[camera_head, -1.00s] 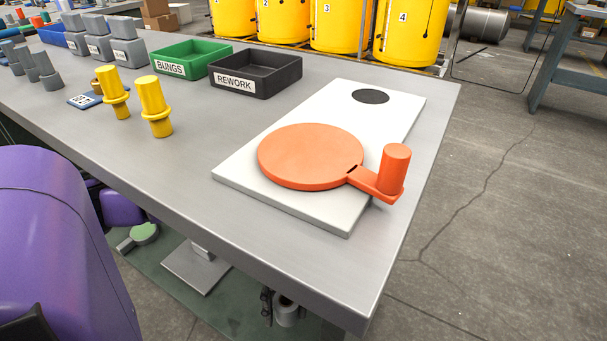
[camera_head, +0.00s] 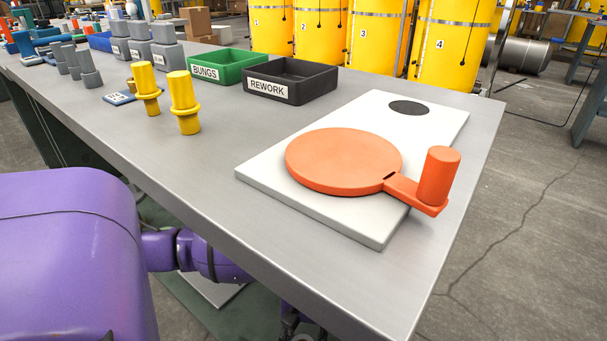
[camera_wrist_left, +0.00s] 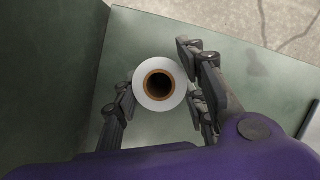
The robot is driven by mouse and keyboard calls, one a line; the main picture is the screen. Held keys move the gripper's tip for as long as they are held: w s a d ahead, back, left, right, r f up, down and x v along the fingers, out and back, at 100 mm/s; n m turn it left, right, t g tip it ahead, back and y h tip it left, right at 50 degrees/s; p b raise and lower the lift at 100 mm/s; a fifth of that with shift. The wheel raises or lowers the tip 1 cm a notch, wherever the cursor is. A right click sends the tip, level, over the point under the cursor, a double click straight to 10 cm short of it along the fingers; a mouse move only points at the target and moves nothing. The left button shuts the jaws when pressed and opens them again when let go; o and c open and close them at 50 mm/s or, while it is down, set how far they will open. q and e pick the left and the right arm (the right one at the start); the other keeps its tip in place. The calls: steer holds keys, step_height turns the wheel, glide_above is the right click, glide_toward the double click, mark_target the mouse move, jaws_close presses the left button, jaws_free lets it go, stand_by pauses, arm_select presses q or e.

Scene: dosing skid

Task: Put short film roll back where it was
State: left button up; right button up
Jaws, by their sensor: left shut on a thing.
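The short film roll (camera_wrist_left: 143,90) shows end-on in the left wrist view, a white ring of film around a brown core with a dark hole. My left gripper (camera_wrist_left: 160,95) is shut on it, with dark fingers on both sides. Green surfaces lie behind and beside the roll; its height above them is hard to tell. In the head view, only a dark bit of a gripper shows at the bottom edge, below the table edge, and the roll cannot be made out there. My right gripper is not in view.
The grey table (camera_head: 225,165) carries a white board (camera_head: 375,228) with an orange disc (camera_head: 343,160) and orange handle, yellow plugs (camera_head: 184,100), a green BUNGS bin (camera_head: 228,72) and a dark REWORK bin (camera_head: 290,82). Its front edge runs above my purple arm.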

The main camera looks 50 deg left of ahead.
arm_select(q)
steer(key=shift+f, duration=0.2)
steer(key=o, duration=1.2)
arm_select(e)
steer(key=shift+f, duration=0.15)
arm_select(q)
steer(key=shift+r, duration=0.1)
steer(key=shift+w+r, duration=0.1)
steer(key=shift+r, duration=0.25)
steer(key=p+v, duration=0.2)
steer(key=v, duration=0.3)
steer(key=shift+w+a+r, duration=0.1)
steer(key=shift+a+r, duration=0.05)
steer(key=shift+r, duration=0.15)
steer(key=shift+w+a+r+p, duration=0.2)
steer(key=shift+r+p, duration=0.2)
steer(key=shift+r, duration=0.25)
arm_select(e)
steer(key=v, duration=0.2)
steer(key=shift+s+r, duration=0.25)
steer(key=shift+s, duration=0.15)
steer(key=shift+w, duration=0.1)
